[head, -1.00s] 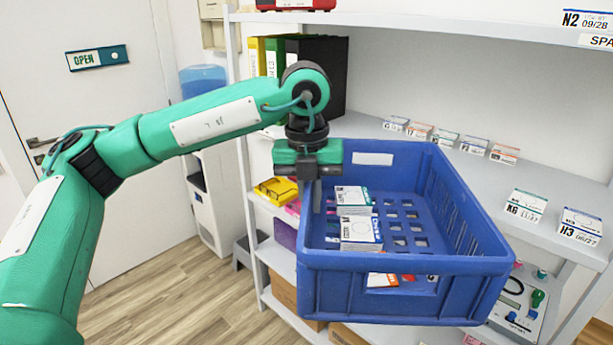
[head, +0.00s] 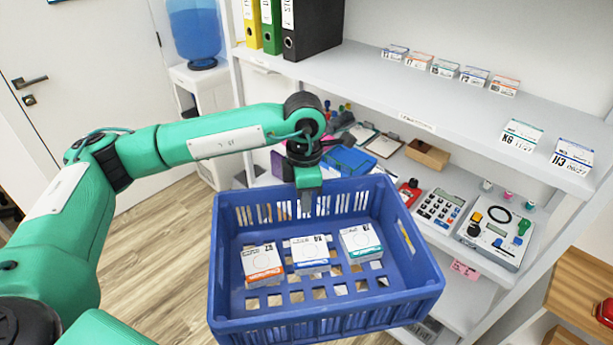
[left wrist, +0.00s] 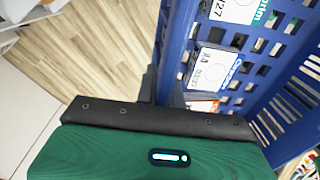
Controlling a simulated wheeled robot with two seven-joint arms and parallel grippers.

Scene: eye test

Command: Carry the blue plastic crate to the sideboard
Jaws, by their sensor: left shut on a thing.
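The blue plastic crate (head: 330,320) hangs in front of the shelf unit, roughly level, with its open top up. Three small white boxes lie in a row on its floor: an orange-marked one (head: 262,262), a blue-marked one (head: 310,253) and another (head: 360,243). My left gripper (head: 306,204) is shut on the crate's far wall. In the left wrist view the fingers (left wrist: 164,92) straddle the crate's wall (left wrist: 176,50). My right gripper is in neither view. A wooden top (head: 588,275), possibly the sideboard, shows at the right edge.
A red object (head: 604,312) is by the wooden top. Bare floor (head: 150,235) lies to the left.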

